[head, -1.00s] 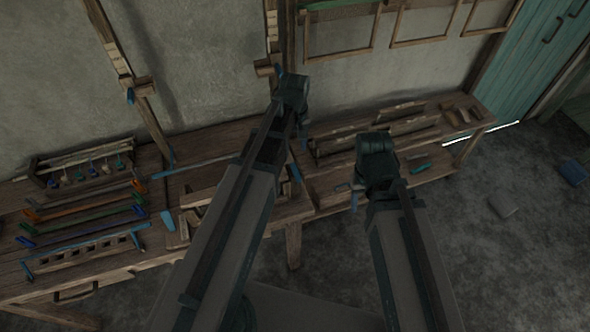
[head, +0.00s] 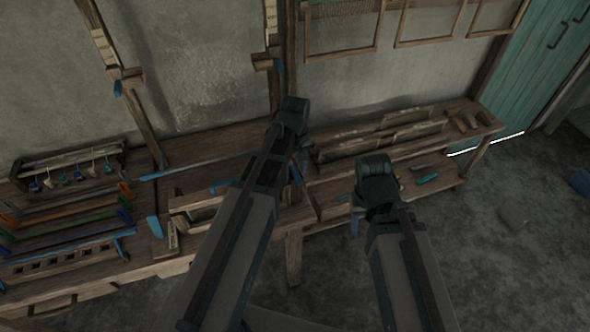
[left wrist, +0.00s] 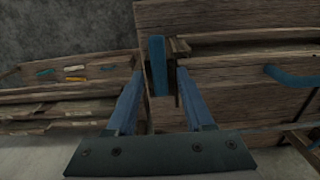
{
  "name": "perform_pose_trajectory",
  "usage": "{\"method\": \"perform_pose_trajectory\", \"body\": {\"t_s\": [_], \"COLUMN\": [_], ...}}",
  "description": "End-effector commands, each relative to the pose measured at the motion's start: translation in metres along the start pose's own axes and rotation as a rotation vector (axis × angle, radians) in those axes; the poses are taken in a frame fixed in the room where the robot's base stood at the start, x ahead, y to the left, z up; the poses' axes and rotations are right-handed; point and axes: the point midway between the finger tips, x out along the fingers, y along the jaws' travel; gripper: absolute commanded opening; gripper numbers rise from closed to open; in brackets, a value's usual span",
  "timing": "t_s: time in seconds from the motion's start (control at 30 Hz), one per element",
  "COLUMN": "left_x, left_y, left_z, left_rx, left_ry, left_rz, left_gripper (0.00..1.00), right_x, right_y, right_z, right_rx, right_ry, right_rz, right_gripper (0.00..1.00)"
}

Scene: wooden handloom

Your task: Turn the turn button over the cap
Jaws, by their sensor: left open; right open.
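In the left wrist view, my left gripper (left wrist: 159,76) is open, with its two blue fingers spread apart. A narrow blue upright bar (left wrist: 157,62), which looks like the turn button, stands between and just beyond the fingertips. A small brown wooden piece (left wrist: 180,46) lies right beside it; I cannot tell whether this is the cap. I see no clear contact between fingers and bar. In the head view, my left gripper (head: 298,172) is mostly hidden behind its own arm, over the bench. My right gripper (head: 352,208) is open at the bench's front edge, partly hidden by its arm.
The wooden bench (head: 215,145) runs along the wall. A rack with small hanging pieces (head: 70,170) and several coloured-ended bars lie at its left. Long wooden pieces (head: 385,140) and a green-handled tool (head: 427,178) are at its right. The floor (head: 490,235) at right is mostly open.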

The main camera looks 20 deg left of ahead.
Motion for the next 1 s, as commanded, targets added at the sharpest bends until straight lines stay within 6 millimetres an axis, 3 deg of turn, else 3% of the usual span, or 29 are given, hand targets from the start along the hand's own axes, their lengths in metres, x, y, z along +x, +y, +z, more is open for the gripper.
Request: {"method": "perform_pose_trajectory", "body": {"t_s": [0.1, 0.4, 0.77, 1.0], "left_x": [-0.0007, -0.0006, -0.0006, -0.0005], "left_y": [0.0, 0.0, -0.0002, -0.0016], "left_z": [0.0, 0.0, 0.0001, 0.0], "left_rx": [0.0, 0.0, 0.013, 0.116], "left_ry": [0.0, 0.0, 0.0, 0.0], "left_rz": [0.0, 0.0, 0.0, 0.0], "left_gripper": [0.53, 0.0, 0.0, 0.0], "right_x": [-0.0007, -0.0006, -0.0006, -0.0005], "right_y": [0.0001, 0.0001, 0.0001, 0.0], "right_z": [0.0, 0.0, 0.0, 0.0], "right_rx": [0.0, 0.0, 0.0, 0.0], "right_ry": [0.0, 0.0, 0.0, 0.0], "right_rz": [0.0, 0.0, 0.0, 0.0], "right_gripper": [0.5, 0.5, 0.5, 0.5]}}
